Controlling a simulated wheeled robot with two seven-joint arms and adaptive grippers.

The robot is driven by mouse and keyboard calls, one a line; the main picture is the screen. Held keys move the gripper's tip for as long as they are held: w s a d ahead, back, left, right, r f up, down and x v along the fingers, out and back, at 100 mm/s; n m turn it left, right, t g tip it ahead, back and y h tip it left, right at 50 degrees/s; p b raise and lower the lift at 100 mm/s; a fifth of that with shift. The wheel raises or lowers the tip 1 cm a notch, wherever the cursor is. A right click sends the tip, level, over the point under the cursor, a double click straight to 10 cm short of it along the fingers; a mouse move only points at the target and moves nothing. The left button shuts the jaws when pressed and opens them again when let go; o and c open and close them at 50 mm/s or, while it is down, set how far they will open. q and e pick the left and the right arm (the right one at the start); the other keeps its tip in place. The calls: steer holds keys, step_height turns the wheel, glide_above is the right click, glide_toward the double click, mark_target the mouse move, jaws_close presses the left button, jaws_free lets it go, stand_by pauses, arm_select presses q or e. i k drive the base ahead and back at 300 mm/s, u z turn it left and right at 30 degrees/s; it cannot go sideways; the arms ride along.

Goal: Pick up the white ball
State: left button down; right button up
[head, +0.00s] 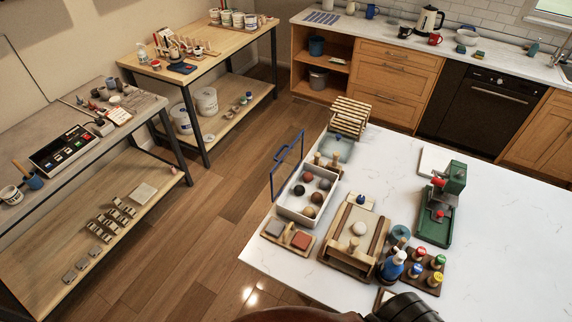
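The white ball (360,229), off-white and round, rests on the pale slab of a wood-framed board (343,259) on the white island counter. Nothing holds it. Several darker balls, among them a reddish one (307,177) and a tan one (309,212), lie in a white tray (295,208) just left of the board. No gripper fingers show in the head view. A black ribbed shape cuts in at the bottom edge, close in front of the board, and I cannot tell what it is.
A blue-and-white bottle (392,268) and a rack of colour-capped jars (434,279) stand right of the board. A green press (440,207) stands farther right. The counter's right side is clear.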

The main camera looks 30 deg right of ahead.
mark_target(359, 228)
steer(key=k, duration=0.35)
steer(key=u, duration=1.05)
steer(key=i, duration=2.15)
steer(key=z, duration=3.6)
steer(key=i, duration=0.5)
steer(key=u, duration=0.05)
